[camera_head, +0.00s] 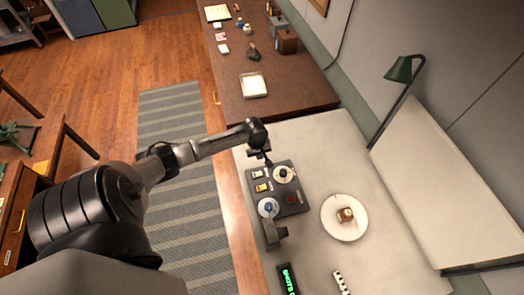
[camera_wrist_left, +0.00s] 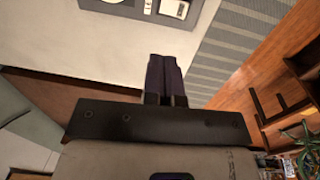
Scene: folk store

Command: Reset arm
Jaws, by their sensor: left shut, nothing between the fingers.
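My left arm reaches in from the left in the head view. My left gripper (camera_head: 267,161) is over the light counter (camera_head: 310,145), by the top edge of a dark control panel (camera_head: 291,200) with dials and buttons. In the left wrist view the fingers of my left gripper (camera_wrist_left: 165,75) are together, with nothing between them. The panel also shows at the top of that view (camera_wrist_left: 130,8), apart from the fingers. I cannot tell in the head view whether the fingertips touch the panel. My right gripper is not in view.
A white plate (camera_head: 329,224) with a small brown item (camera_head: 345,215) lies right of the panel. A green lamp (camera_head: 400,70) stands at the counter's back. A brown desk (camera_head: 290,95) holds a white tray (camera_head: 253,85). A striped rug (camera_head: 190,225) covers the floor at left.

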